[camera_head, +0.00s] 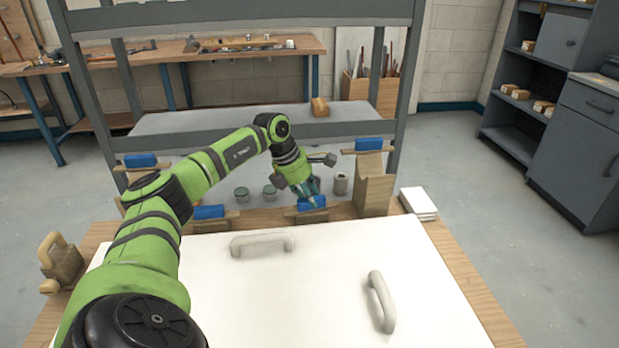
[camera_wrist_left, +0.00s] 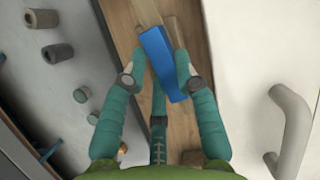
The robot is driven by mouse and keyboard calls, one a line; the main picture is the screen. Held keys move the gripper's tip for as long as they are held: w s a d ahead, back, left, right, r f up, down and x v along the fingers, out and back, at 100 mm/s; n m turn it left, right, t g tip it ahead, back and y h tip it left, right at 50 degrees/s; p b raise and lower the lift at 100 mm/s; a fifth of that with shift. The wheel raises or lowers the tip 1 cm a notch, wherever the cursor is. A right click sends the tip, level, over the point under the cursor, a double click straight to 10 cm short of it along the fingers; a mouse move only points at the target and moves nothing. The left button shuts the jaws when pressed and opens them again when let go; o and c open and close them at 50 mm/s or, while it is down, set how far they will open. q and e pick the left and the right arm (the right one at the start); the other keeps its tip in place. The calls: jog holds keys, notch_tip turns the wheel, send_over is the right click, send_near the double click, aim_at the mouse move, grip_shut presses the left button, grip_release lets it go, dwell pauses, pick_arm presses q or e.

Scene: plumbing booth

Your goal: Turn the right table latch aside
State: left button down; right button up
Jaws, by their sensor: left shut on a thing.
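The right table latch (camera_head: 318,201) is a blue block on a wooden base at the far edge of the table. It also shows in the left wrist view (camera_wrist_left: 158,52), lying slanted between the fingers. My left gripper (camera_head: 309,192) reaches down onto it from above. In the left wrist view its teal fingers (camera_wrist_left: 160,68) stand on both sides of the blue block and are shut on it. The left table latch (camera_head: 207,212), also blue, sits farther left on the same edge. My right gripper is not in view.
A white panel (camera_head: 250,290) with two pale handles (camera_head: 262,244) covers the table. A tall wooden block (camera_head: 374,192) stands just right of the latch. Blue latches (camera_head: 140,160) (camera_head: 369,144) sit on the grey frame (camera_head: 395,95). Small jars (camera_head: 270,191) stand beyond the table edge.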

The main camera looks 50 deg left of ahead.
pick_arm(q)
jog(key=shift+w+m, duration=0.1)
jog(key=shift+m, duration=0.7)
jog(key=shift+h, duration=0.3)
jog(key=c, duration=0.9)
grip_release()
jog(key=shift+c, duration=0.2)
jog(key=v, duration=1.2)
jog(key=shift+w, duration=0.2)
